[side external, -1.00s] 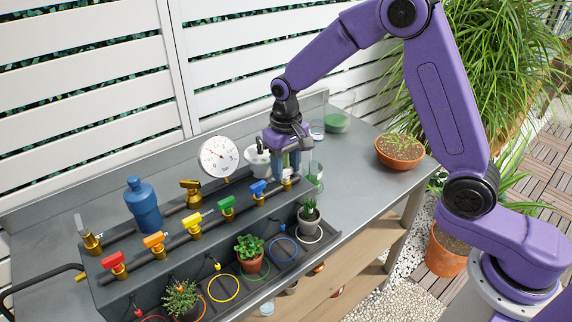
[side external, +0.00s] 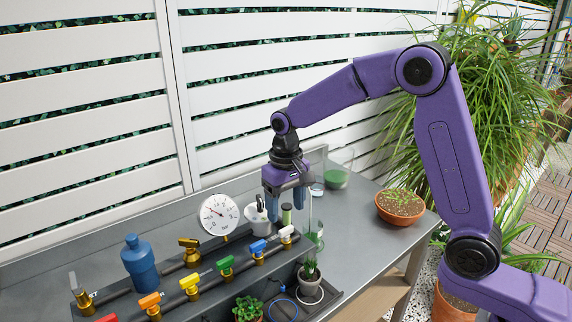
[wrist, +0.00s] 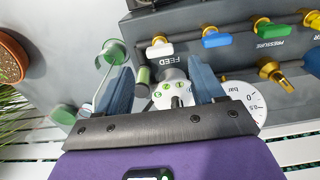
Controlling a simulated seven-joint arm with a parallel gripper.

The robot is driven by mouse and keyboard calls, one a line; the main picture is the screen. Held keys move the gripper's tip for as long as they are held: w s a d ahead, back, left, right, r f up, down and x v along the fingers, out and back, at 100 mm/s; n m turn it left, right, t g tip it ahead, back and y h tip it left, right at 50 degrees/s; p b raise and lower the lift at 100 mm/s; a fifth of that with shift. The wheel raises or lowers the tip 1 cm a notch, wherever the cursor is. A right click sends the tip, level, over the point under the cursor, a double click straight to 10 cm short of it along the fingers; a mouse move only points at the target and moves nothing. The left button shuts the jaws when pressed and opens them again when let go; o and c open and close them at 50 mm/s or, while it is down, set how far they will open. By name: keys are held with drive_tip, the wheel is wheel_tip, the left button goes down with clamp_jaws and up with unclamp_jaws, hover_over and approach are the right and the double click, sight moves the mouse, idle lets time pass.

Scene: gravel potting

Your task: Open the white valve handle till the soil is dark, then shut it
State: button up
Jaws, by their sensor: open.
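The white valve handle (side external: 286,232) is at the right end of the row of coloured handles, on its brass valve. In the wrist view the white handle (wrist: 160,50) lies crosswise by the FEED label, in much the same direction as the blue one. My gripper (side external: 285,217) is open and empty, above and slightly behind the white handle, apart from it. In the wrist view my fingers (wrist: 162,78) are spread, with the handle beyond their tips. A small potted plant (side external: 309,272) stands at the white ring (side external: 320,299); its soil is too small to judge.
Blue (side external: 258,248), green (side external: 226,266) and yellow (side external: 190,286) handles run leftward. A terracotta bowl (side external: 400,206) is at right.

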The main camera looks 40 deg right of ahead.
sight(286, 228)
wheel_tip(286, 228, up, 12)
idle(0.4)
idle(1.2)
drive_tip(key=s+d+f+n, duration=0.2)
drive_tip(key=s+f+n, duration=0.1)
drive_tip(key=s, duration=0.7)
drive_tip(key=s+d+f+n, duration=0.3)
drive_tip(key=s+n, duration=0.2)
drive_tip(key=s, duration=0.6)
drive_tip(key=s+d+f+n, duration=0.3)
drive_tip(key=s+n, duration=0.1)
drive_tip(key=s, duration=0.7)
drive_tip(key=shift+s+f+n, duration=0.25)
drive_tip(key=shift+f+n, duration=0.15)
drive_tip(key=shift+o, duration=0.2)
drive_tip(key=shift+d, duration=0.1)
